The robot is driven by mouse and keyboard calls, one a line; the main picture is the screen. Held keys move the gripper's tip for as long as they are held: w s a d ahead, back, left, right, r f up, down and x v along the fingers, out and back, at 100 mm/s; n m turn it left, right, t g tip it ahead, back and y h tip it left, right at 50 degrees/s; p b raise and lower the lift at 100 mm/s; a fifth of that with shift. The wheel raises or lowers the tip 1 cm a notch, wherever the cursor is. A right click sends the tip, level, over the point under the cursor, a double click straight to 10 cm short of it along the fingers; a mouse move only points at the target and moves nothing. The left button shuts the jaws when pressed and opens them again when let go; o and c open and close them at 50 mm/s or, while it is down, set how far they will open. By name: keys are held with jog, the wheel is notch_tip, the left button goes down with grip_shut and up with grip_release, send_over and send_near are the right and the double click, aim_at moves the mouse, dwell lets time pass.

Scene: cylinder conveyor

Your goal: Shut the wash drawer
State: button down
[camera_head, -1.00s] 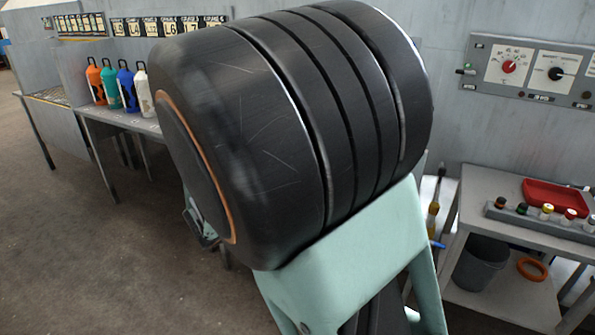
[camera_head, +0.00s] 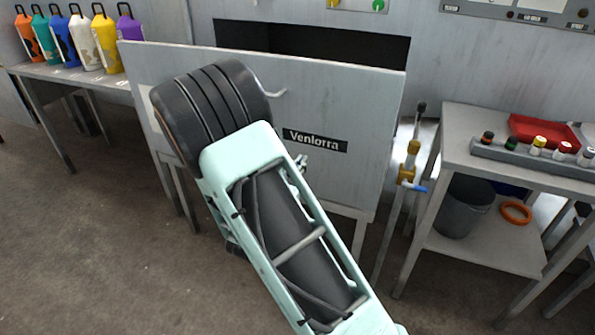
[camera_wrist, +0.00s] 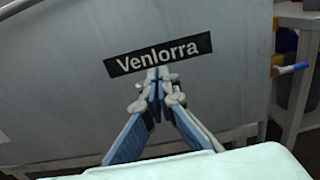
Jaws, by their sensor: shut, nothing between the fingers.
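The drawer's wide grey front panel (camera_head: 350,110) stands out from the wall unit, with a dark opening (camera_head: 300,45) behind its top edge. A black "Venlorra" label (camera_head: 315,141) is on the panel, and a curved metal handle (camera_head: 272,92) shows partly behind my arm. My gripper (camera_wrist: 157,76) is shut and empty, its fingertips at the panel (camera_wrist: 235,85) just under the label (camera_wrist: 158,54). I cannot tell whether they touch it. In the head view my arm hides most of the gripper; a small part (camera_head: 301,163) shows.
Coloured bottles (camera_head: 87,42) stand on a bench at the left. At the right are a valve with a blue lever (camera_head: 410,176) and a grey table (camera_head: 450,125) with a red tray (camera_head: 545,130); a bucket (camera_head: 465,207) is below. Bare floor lies at the lower left.

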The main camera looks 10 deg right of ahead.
aim_at(316, 141)
jog(key=b+x, duration=0.1)
jog(key=x, duration=0.7)
jog(key=shift+w+d, duration=0.3)
jog(key=shift+w, duration=0.1)
jog(key=shift+w, duration=0.15)
